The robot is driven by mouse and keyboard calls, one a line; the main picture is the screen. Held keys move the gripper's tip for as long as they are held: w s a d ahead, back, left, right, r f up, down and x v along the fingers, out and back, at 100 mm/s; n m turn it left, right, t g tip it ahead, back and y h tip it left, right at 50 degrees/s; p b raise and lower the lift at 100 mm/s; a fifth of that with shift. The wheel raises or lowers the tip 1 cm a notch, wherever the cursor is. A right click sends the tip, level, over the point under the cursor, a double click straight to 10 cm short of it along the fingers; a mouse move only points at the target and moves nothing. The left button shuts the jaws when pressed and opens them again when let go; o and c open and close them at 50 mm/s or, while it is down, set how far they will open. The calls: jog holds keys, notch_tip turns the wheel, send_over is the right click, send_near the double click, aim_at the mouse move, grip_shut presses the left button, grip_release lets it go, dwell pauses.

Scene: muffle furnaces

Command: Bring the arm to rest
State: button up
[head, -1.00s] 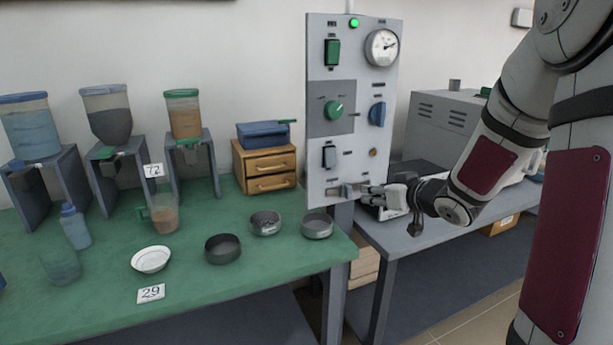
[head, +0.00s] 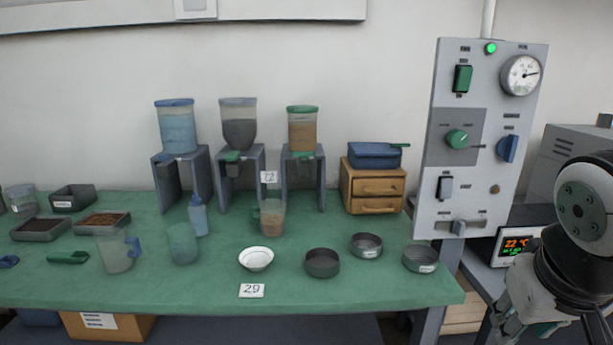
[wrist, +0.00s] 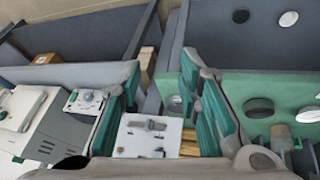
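My arm shows at the right edge of the head view, folded low beside the control panel (head: 481,210). My gripper (head: 515,322) hangs at the bottom right, in front of the grey bench, partly cut off by the frame. In the wrist view my gripper (wrist: 158,95) has its two teal-padded fingers wide apart, with nothing held between them. The panel's lower end with its lever (wrist: 147,125) shows beyond the gap, apart from the fingers.
A green table (head: 130,285) holds hoppers on stands, bowls, trays and cups. A wooden drawer box (head: 373,190) stands at its back right. A device with a lit display (head: 514,245) and a grey furnace (head: 572,150) sit behind my arm.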

jog(key=s+a+f+n+g+y, duration=0.1)
jog(key=s+a+g, duration=0.1)
jog(key=s+a, duration=0.35)
jog(key=s+a+n+g+y, duration=0.1)
jog(key=s+a+y, duration=0.15)
jog(key=s, duration=0.55)
notch_tip(320, 180, up, 16)
jog(key=t+p, duration=0.2)
jog(key=p, duration=1.3)
jog(key=shift+w+d+r+t+h, duration=0.15)
jog(key=shift+w+r+t+h, duration=0.1)
jog(key=shift+w+t+h, duration=0.15)
